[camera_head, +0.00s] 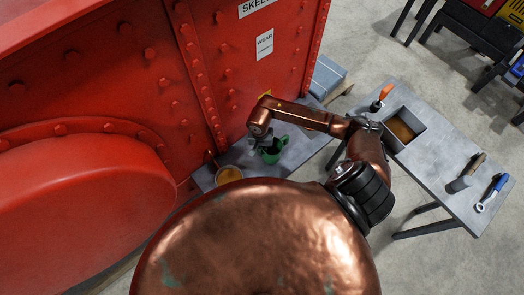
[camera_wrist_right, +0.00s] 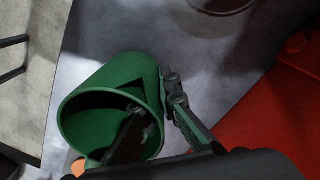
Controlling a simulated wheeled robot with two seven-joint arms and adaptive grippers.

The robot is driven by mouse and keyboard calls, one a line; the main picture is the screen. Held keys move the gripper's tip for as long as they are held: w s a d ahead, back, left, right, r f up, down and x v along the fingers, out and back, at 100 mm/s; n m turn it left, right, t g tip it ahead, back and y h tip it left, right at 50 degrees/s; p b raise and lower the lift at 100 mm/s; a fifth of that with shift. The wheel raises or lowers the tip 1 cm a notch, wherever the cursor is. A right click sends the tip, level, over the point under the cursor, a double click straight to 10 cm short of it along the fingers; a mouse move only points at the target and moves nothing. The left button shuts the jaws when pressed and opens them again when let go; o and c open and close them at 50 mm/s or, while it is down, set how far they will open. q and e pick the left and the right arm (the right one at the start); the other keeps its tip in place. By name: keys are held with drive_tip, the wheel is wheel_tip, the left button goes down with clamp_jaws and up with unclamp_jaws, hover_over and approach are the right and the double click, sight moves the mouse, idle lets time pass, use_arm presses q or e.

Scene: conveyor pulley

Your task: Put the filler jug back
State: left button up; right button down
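The green filler jug (camera_head: 271,152) is at the grey ledge beside the red housing in the head view. Its open mouth faces the camera in the right wrist view, where the jug (camera_wrist_right: 78,112) fills the left middle. My right gripper (camera_head: 262,136) is at the jug's rim, reached by the copper arm. In the wrist view one finger of the right gripper (camera_wrist_right: 153,112) reaches into the mouth and the other lies outside the wall. I cannot tell whether they press on the wall, or whether the jug rests on the ledge. My left gripper is out of view.
A round container with amber contents (camera_head: 229,174) stands left of the jug. The red housing wall (camera_head: 150,70) rises close behind. A grey side table (camera_head: 432,165) at the right holds a recessed bin (camera_head: 405,125), an orange-handled tool (camera_head: 382,97) and a blue-handled tool (camera_head: 493,190).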

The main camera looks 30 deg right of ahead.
drive_tip(key=shift+f, duration=0.15)
drive_tip(key=shift+f+b, duration=0.2)
drive_tip(key=shift+b, duration=0.1)
drive_tip(key=c, duration=2.2)
unclamp_jaws()
drive_tip(key=shift+r, duration=0.1)
drive_tip(key=shift+o, duration=0.2)
drive_tip(key=shift+r+p, duration=0.15)
drive_tip(key=shift+p, duration=0.15)
wheel_tip(320, 180, up, 12)
drive_tip(key=b, duration=0.2)
drive_tip(key=shift+a+b, duration=0.2)
drive_tip(key=shift+b, duration=0.1)
drive_tip(key=shift+w, duration=0.1)
